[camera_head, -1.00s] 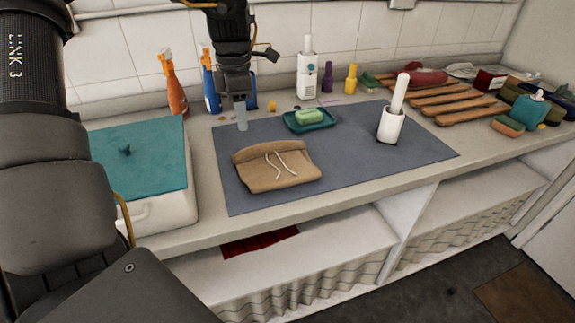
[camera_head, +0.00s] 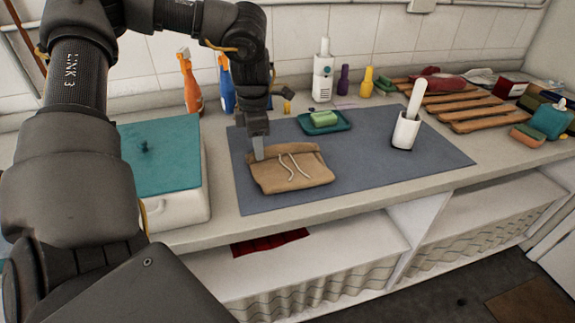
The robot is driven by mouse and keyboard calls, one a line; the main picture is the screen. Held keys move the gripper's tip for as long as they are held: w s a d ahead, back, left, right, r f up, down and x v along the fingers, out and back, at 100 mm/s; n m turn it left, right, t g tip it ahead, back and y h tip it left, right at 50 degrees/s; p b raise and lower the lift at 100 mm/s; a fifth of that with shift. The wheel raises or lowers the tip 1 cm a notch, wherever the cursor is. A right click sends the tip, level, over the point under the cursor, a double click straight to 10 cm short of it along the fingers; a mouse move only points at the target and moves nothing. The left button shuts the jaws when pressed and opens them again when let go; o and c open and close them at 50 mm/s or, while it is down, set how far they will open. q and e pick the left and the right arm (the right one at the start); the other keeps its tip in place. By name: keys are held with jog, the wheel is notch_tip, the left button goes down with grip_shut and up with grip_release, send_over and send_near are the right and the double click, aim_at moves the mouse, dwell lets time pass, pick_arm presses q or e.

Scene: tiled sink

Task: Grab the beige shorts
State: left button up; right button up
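The beige shorts (camera_head: 296,172) lie folded on the blue-grey mat (camera_head: 375,165), with a white drawstring on top. My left gripper (camera_head: 258,154) points down at the back left edge of the shorts. Its fingertips overlap that edge in the view. I cannot tell whether they touch the cloth, and the gap between the fingers does not show. My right gripper is not in view.
A white bin with a teal lid (camera_head: 165,155) stands left of the mat. A green soap in a teal dish (camera_head: 324,121) and a white brush holder (camera_head: 405,131) stand on the mat. Spray bottles (camera_head: 190,82) stand behind. A wooden rack (camera_head: 480,110) lies at right.

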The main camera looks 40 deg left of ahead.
pick_arm(q)
grip_shut()
